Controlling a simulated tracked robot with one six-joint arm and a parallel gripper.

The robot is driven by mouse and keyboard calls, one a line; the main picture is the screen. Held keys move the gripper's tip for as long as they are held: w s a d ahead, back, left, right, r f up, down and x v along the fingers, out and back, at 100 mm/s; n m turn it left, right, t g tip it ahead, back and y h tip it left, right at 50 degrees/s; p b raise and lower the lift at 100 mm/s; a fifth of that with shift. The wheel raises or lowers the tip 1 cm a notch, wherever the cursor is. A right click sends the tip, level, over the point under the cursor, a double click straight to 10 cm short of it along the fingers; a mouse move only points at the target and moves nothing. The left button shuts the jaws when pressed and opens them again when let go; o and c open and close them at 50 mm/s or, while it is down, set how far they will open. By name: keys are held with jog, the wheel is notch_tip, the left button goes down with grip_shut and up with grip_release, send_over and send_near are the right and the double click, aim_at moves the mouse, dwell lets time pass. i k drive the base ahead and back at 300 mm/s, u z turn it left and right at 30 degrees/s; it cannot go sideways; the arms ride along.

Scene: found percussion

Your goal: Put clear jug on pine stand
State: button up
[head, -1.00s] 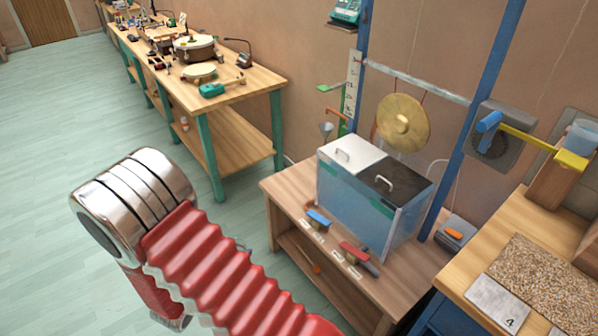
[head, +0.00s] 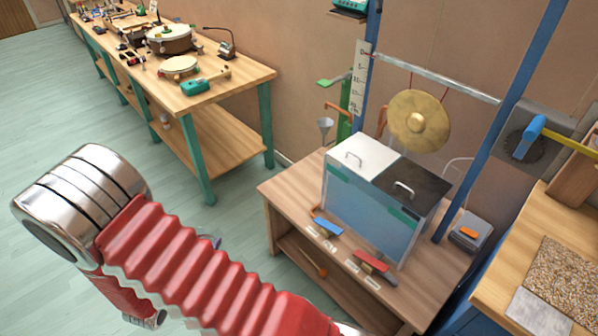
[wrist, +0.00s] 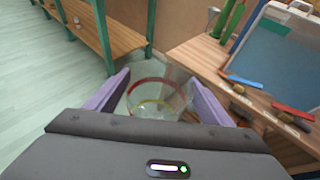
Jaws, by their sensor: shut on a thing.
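In the wrist view, my gripper (wrist: 155,100) is shut on the clear jug (wrist: 153,112), its purple fingers on either side of it. The jug is see-through, with a red band near its rim and a yellowish ring lower down. In the head view my red and chrome arm hides the jug and nearly all of the gripper. A wooden block (head: 573,180) on the bench at the right edge may be the pine stand; it is cut off by the frame, so I cannot tell for sure.
A wooden table (head: 290,205) bears a water tank (head: 370,215) with white and black lids. A brass gong (head: 418,120) hangs behind it between blue posts. A long workbench (head: 235,82) is at the back left. The floor (head: 120,120) at left is clear.

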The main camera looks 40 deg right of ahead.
aim_at(320, 184)
jog(key=u, duration=0.1)
jog(key=i, duration=1.4)
jog(key=u, duration=0.05)
